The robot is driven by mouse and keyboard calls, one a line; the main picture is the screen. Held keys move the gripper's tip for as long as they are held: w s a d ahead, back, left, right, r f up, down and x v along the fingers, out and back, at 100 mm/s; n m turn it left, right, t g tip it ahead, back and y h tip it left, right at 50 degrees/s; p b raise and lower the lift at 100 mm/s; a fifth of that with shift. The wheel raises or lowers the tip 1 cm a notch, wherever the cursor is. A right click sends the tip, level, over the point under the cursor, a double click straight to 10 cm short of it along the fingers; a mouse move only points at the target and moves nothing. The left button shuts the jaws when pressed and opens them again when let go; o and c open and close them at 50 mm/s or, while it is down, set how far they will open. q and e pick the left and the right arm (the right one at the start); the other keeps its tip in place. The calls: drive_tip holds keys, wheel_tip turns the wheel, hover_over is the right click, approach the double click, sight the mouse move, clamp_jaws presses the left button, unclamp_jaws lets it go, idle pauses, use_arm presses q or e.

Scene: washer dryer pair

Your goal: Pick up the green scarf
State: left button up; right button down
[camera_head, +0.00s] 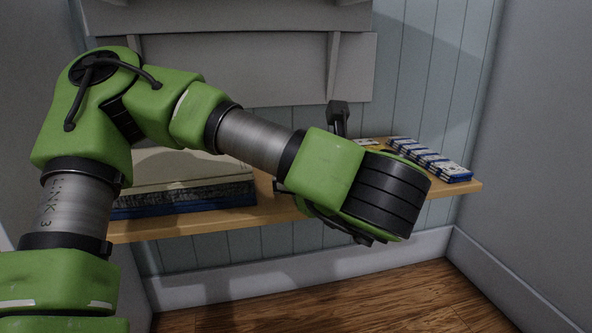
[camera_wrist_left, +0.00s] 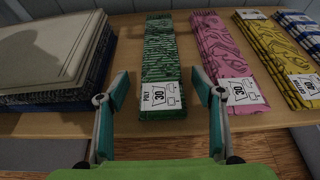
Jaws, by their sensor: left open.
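The green scarf (camera_wrist_left: 158,52) lies folded flat on the wooden shelf, with a white care label on its near end, in the left wrist view. My left gripper (camera_wrist_left: 160,82) is open and empty. Its two fingers appear on either side of the scarf's near part, apart from it; the height above the shelf is hard to tell. In the head view my left arm crosses the shelf and hides the scarf and the fingertips. My right gripper is in neither view.
A pink folded scarf (camera_wrist_left: 222,45) lies close right of the green one, then a yellow one (camera_wrist_left: 268,45) and a blue-and-white one (camera_head: 430,159). A cream and dark blue folded stack (camera_wrist_left: 50,55) lies to the left. The shelf (camera_head: 185,225) stands against a panelled wall.

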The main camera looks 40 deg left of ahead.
use_arm(q)
drive_tip(key=shift+w+a+f, duration=0.15)
drive_tip(key=shift+w+a, duration=0.1)
drive_tip(key=shift+a, duration=0.05)
drive_tip(key=shift+c, duration=0.3)
drive_tip(key=c, duration=1.2)
drive_tip(key=shift+d+r, duration=0.1)
drive_tip(key=shift+r, duration=0.1)
